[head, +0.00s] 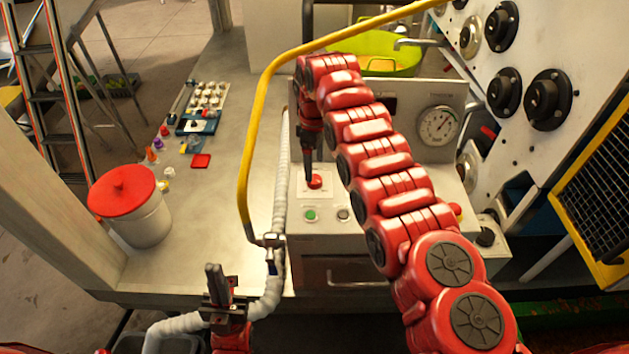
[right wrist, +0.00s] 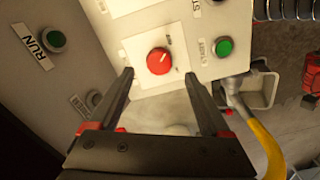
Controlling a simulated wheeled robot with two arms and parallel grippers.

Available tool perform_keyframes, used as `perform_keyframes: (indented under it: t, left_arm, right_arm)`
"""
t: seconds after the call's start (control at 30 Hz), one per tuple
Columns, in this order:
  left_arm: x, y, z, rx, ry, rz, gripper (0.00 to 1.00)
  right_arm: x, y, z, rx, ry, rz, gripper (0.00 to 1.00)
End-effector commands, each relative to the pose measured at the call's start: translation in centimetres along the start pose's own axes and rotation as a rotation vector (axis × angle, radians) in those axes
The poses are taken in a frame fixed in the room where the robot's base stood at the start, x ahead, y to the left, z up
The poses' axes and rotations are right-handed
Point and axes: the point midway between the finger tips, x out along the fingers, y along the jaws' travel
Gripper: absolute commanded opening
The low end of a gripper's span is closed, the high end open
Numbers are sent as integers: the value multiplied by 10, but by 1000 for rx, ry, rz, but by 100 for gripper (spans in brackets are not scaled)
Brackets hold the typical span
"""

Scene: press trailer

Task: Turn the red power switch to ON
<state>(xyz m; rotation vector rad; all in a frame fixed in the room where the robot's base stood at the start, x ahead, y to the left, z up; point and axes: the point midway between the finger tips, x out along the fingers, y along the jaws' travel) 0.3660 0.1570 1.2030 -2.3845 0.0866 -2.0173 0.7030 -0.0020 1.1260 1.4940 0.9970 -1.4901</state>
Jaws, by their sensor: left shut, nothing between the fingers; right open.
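The red power switch (head: 315,181) is a round knob on a white square plate on the front control panel. In the right wrist view the knob (right wrist: 159,61) shows a small pale mark toward its upper right. The small labels beside it are too blurred to read. My right gripper (head: 308,172) points down just above the switch. Its two fingers (right wrist: 159,74) are spread apart, with the knob showing between and beyond their tips, and nothing is held. My left gripper (head: 217,283) is shut and empty at the table's front edge, away from the panel.
A green START button (right wrist: 224,47) is beside the switch plate, and a RUN button (right wrist: 53,40) is to the left. A yellow pipe (head: 250,150) and a pale hose (head: 281,190) run left of the panel. A red-lidded bucket (head: 145,215) stands on the table.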

Motion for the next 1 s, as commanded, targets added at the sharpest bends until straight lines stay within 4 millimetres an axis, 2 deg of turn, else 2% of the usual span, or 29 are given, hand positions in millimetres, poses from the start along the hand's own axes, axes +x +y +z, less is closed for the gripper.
perform_keyframes:
  t: [0.03, 0.3, 0.57, 1.0]
  left_arm:
    - [13, -1, -2, 0, 2, 0, 0]
    - [26, -1, -5, 0, 1, 0, 0]
    - [25, -1, -4, 0, 2, 0, 0]
    - [25, -1, -4, 0, 1, 0, 0]
  right_arm:
    - [6, -2, 0, -2, -3, -6, 82]
    - [44, -1, 0, 0, -4, -3, 82]
    - [48, 0, 0, 1, -1, 1, 82]
    - [48, 0, 0, 0, -1, 1, 4]
